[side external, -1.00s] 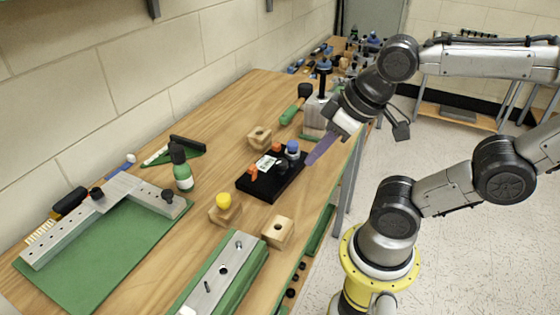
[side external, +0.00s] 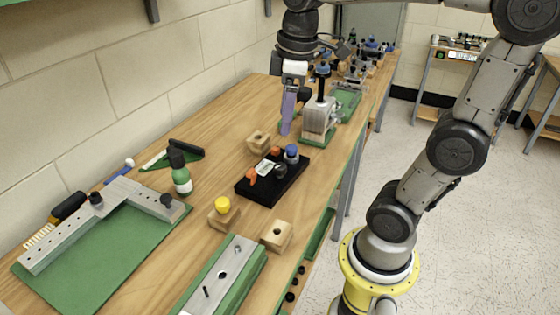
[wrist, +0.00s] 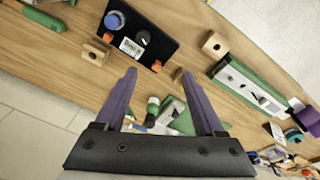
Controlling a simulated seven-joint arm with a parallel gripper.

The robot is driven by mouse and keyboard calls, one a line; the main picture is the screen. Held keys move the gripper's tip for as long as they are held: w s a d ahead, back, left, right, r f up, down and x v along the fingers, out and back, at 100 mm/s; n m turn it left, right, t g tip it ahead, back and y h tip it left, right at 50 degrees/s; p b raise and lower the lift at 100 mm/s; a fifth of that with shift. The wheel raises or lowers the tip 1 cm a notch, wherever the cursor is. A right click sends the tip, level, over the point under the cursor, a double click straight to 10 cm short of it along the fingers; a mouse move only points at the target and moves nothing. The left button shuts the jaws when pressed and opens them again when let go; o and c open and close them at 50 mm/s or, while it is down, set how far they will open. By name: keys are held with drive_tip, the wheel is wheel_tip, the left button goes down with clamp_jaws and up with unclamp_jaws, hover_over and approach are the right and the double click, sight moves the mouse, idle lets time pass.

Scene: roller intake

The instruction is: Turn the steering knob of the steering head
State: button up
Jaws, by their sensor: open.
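A black plate (side external: 256,193) lies on the bench with a blue-topped round part (side external: 291,152), a black knob (side external: 280,170), a white label and two orange pieces. I cannot tell for certain which is the steering head. My gripper (side external: 287,132) points down above the bench, left of the metal block and beyond the plate, apart from both. In the wrist view my gripper (wrist: 155,72) is open and empty; the plate (wrist: 168,50) and its black knob (wrist: 142,37) lie ahead of the fingertips.
A wooden block (side external: 259,141) sits close to my fingers. A yellow-topped block (side external: 224,214), a holed block (side external: 277,234), a green bottle (side external: 181,172) and a green-based metal rail (side external: 223,270) stand nearer the camera. The wall borders the bench on the left.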

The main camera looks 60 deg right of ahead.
drive_tip(key=m+g, duration=0.1)
drive_tip(key=g, duration=0.1)
hover_over(280, 165)
wheel_tip(280, 165, down, 2)
drive_tip(key=f, duration=0.1)
wheel_tip(280, 165, down, 14)
drive_tip(key=shift+a+r, duration=0.1)
clamp_jaws()
idle(0.3)
